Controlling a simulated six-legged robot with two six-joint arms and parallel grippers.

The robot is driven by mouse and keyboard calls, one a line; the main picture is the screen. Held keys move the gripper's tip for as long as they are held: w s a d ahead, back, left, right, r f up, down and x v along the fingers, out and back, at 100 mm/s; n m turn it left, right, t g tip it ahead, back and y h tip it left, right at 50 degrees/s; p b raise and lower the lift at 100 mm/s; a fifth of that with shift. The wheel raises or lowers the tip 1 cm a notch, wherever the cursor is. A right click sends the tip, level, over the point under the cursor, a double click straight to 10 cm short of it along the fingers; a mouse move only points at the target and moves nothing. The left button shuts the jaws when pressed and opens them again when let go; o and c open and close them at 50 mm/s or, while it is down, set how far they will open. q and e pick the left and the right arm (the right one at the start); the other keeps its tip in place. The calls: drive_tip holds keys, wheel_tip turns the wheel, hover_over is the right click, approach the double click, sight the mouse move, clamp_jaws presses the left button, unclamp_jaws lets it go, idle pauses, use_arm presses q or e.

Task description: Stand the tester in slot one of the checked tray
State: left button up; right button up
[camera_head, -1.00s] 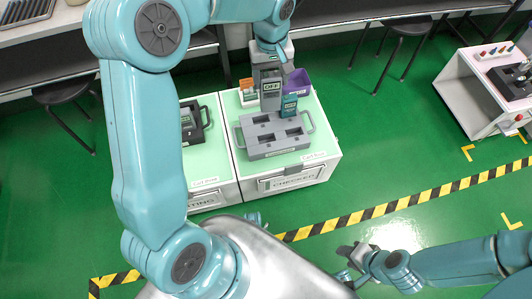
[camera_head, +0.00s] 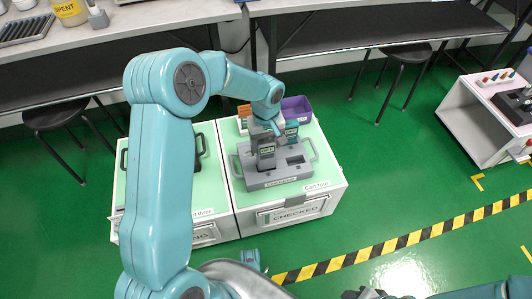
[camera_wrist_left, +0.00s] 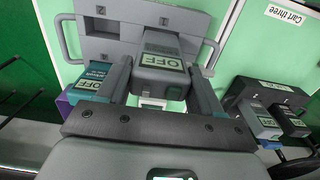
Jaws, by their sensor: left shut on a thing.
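My left gripper (camera_head: 264,128) is shut on a grey tester (camera_head: 266,151) with an OFF display. The tester is upright over the left part of the grey checked tray (camera_head: 255,183); I cannot tell whether its lower end is inside a slot. In the left wrist view the tester (camera_wrist_left: 162,66) is between the fingers, in front of the tray (camera_wrist_left: 105,46). A teal tester (camera_head: 291,131) stands at the tray's back right. The tray's right-hand slots look empty. My right gripper (camera_head: 363,293) is only partly visible at the bottom edge.
The tray is on the green-topped checked cart (camera_head: 322,178). A purple bin (camera_head: 296,106) and an orange-fronted bin (camera_head: 243,112) are behind it. A dark tray (camera_wrist_left: 275,92) with OFF-display testers is on the neighbouring cart. Striped floor tape (camera_head: 390,243) crosses in front.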

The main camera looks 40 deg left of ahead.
sight(266, 151)
use_arm(q)
wheel_tip(266, 151, down, 4)
drive_tip(key=shift+f+b, duration=0.1)
drive_tip(key=shift+b, duration=0.5)
drive_tip(key=shift+f, duration=0.1)
drive_tip(key=o, duration=1.7)
